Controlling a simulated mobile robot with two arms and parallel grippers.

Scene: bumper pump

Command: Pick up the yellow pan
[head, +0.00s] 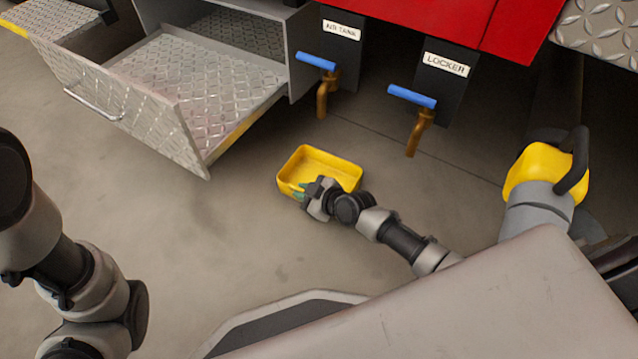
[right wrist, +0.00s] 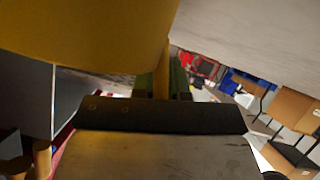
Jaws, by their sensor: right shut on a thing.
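The yellow pan (head: 325,162) is a shallow rectangular tray with rounded corners, below the drain taps in the head view. Its open side faces up. My right gripper (head: 303,190) is shut on the pan's near wall, towards its left corner. In the right wrist view, the pan (right wrist: 85,35) fills the upper left, and its wall passes between the fingers of the right gripper (right wrist: 163,88). I cannot tell whether the pan touches the floor or hangs just above it. My left arm shows at the left edge, but its gripper is out of view.
An open metal drawer (head: 190,75) juts out at the upper left. Two brass taps with blue handles, at the AIR TANK (head: 322,95) and LOCKER (head: 419,130) labels, hang behind the pan. A yellow and black object (head: 540,170) stands at right. The floor left of the pan is clear.

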